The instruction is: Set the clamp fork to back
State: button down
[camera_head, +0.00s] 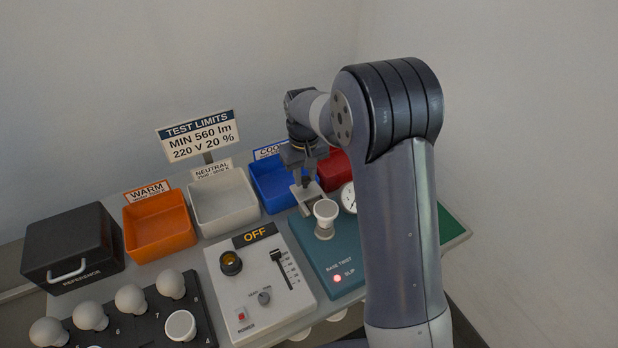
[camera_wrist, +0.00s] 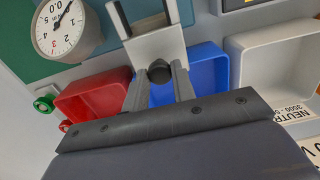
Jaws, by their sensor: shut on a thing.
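The clamp fork (camera_wrist: 154,46) is a light grey U-shaped piece with two prongs in the wrist view. A dark round knob (camera_wrist: 160,72) sits at its base. My gripper (camera_wrist: 159,82) is shut on this knob, a finger on each side. In the head view the fork (camera_head: 306,199) shows below my gripper (camera_head: 305,181), at the back of the teal base twist station (camera_head: 345,266). A white round-topped holder (camera_head: 325,211) stands just in front of the fork; whether they touch is unclear. A red lamp by the word SLIP (camera_head: 337,278) is lit.
A round dial (camera_wrist: 67,27) stands beside the fork. Red (camera_wrist: 95,98), blue (camera_head: 272,186), grey (camera_head: 226,207) and orange (camera_head: 165,225) bins line the back. A control panel reading OFF (camera_head: 255,235) is left of the station. Several bulbs sit in a black rack (camera_head: 140,327).

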jog(key=shift+w+r, duration=0.15)
jog(key=shift+w, duration=0.05)
jog(key=c, duration=1.2)
grip_release()
jog(key=shift+a, duration=0.1)
jog(key=shift+o, duration=0.2)
notch_tip(320, 180, up, 11)
jog(key=shift+f+b, duration=0.2)
jog(key=shift+b, duration=0.25)
notch_tip(320, 180, down, 11)
jog(key=shift+s+f+p, duration=0.1)
jog(key=shift+p, duration=0.4)
jog(key=shift+s+d+b, duration=0.25)
jog(key=shift+s+d, duration=0.05)
jog(key=shift+s, duration=0.35)
jog(key=shift+s+d+b, duration=0.2)
jog(key=shift+s+d, duration=0.1)
jog(key=shift+s, duration=0.3)
jog(key=shift+r, duration=0.2)
